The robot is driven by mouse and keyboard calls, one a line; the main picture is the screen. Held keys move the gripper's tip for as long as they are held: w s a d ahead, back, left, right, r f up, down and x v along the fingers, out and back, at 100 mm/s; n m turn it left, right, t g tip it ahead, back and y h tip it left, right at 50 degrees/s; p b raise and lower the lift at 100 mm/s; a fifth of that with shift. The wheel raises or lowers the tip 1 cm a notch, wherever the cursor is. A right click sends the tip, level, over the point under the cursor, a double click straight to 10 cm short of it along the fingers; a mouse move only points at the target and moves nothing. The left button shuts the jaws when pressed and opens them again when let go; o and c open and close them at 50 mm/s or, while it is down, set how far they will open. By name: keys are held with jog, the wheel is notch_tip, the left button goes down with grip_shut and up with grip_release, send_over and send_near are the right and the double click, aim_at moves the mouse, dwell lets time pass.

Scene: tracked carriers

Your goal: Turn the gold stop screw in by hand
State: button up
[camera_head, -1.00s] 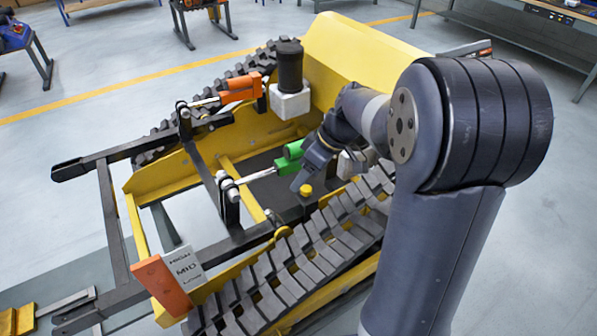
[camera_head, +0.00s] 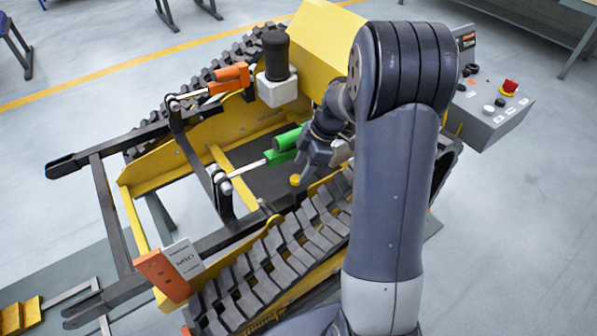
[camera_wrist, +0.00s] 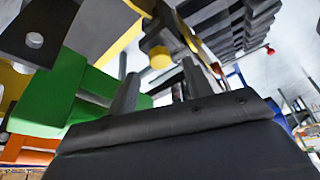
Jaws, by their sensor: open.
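The gold stop screw (camera_head: 295,180) has a small round yellow head and sits low on the carrier's inner side, beside the near track. The wrist view shows its head (camera_wrist: 160,57) between and just beyond my fingertips, apart from them. My gripper (camera_wrist: 161,72) is open and empty, with one finger on each side of the screw's line. In the head view my gripper (camera_head: 307,168) is just above and right of the screw; its fingers are partly hidden by my wrist.
A green cylinder (camera_head: 284,140) lies close beside my gripper, and it looms large at left in the wrist view. An orange cylinder (camera_head: 230,76) and black motor (camera_head: 275,55) are behind. The near track (camera_head: 285,245) runs below. A control box (camera_head: 490,110) with a red button stands right.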

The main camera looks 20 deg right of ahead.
aim_at(297, 178)
jog(key=shift+x, duration=1.7)
jog(key=c, duration=1)
